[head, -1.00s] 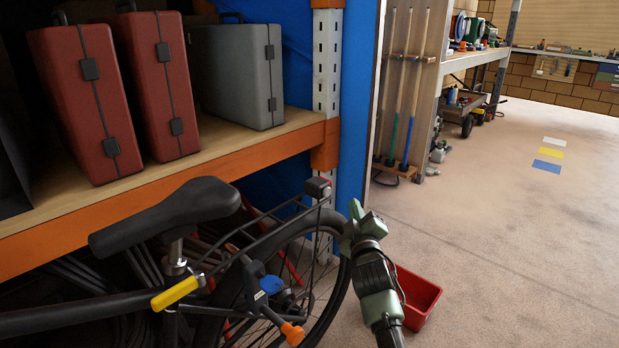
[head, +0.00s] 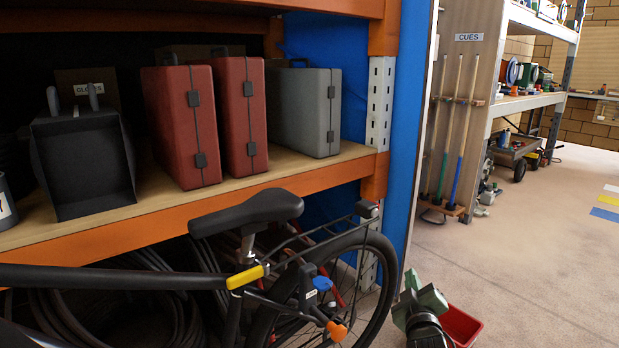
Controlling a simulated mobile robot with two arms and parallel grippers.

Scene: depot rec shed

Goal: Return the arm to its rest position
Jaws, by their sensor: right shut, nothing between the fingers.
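My right gripper (head: 414,296) shows at the lower middle right of the head view, green and grey, at the end of my arm. It is shut and holds nothing. It is beside the rear wheel of a parked bicycle (head: 245,212) and in front of a red bin (head: 464,324) on the floor, which it partly hides. I cannot tell whether it touches either. My left gripper is out of the view.
An orange-edged shelf (head: 290,185) holds two red cases (head: 183,125), a grey case (head: 308,112) and a black bin (head: 82,165). Cues (head: 455,130) stand in a rack at the partition. The concrete floor (head: 530,255) on the right is mostly clear.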

